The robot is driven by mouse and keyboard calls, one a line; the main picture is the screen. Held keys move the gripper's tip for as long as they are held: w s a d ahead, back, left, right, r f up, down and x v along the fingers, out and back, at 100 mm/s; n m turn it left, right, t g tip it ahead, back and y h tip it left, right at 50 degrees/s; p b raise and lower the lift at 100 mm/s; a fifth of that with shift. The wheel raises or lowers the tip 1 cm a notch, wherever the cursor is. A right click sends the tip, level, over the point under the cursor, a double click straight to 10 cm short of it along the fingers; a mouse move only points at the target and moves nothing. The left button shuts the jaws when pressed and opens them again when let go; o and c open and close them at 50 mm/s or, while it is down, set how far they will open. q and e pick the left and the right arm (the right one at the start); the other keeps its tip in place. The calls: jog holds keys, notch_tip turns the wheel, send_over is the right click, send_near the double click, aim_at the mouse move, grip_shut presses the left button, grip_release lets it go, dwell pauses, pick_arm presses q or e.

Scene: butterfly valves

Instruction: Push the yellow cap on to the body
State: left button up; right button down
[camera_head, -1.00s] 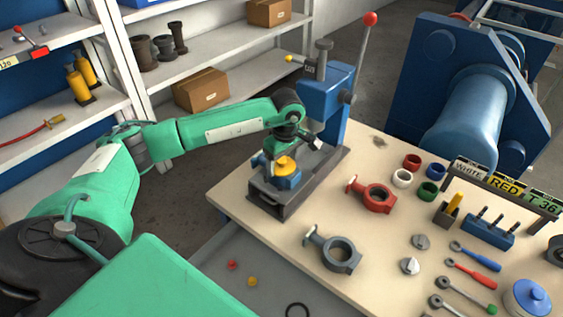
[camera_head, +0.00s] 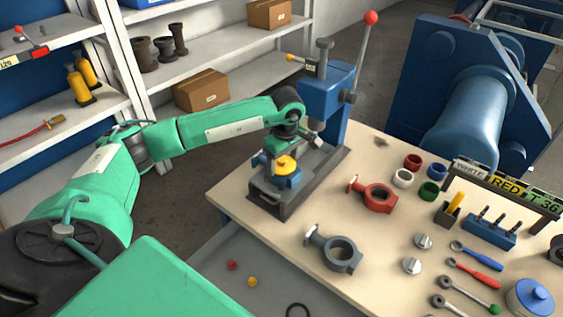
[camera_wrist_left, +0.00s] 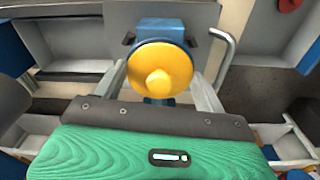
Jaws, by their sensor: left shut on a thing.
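The yellow cap (camera_head: 286,163) is a round disc with a raised knob. It sits at the top of the small blue body (camera_head: 290,181), which stands on the dark grey press base (camera_head: 264,197). My left gripper (camera_head: 277,157) is low over the cap. In the left wrist view the cap (camera_wrist_left: 158,68) lies between the two fingers of my left gripper (camera_wrist_left: 160,78), with part of the blue body (camera_wrist_left: 160,26) showing behind it. The gripper is shut on the cap. Whether the cap is fully seated is hidden. My right gripper is not in view.
The blue press column (camera_head: 325,97) with its red-knobbed lever (camera_head: 370,18) rises just behind. A red valve body (camera_head: 378,197) and a grey one (camera_head: 341,253) lie on the table to the right. Coloured rings, tools and a sign rack (camera_head: 505,187) stand farther right.

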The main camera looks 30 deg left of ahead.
aim_at(282, 167)
pick_arm(q)
jog(key=shift+s+d+f+b, duration=0.1)
jog(key=shift+s+f+b, duration=0.15)
jog(key=shift+f, duration=0.4)
jog(key=shift+s+d+f+b, duration=0.1)
jog(key=shift+s+f, duration=0.1)
jog(key=shift+f, duration=0.45)
jog(key=o, duration=1.2)
jog(key=shift+w, duration=0.1)
jog(key=shift+c, duration=0.2)
jog(key=shift+w+a+f, duration=0.4)
jog(key=shift+w+a, duration=0.05)
jog(key=shift+a, duration=0.1)
jog(key=shift+s+d+r, duration=0.2)
jog(key=shift+r, duration=0.2)
jog(key=shift+a+f, duration=0.1)
jog(key=shift+w, duration=0.1)
jog(key=shift+r, duration=0.2)
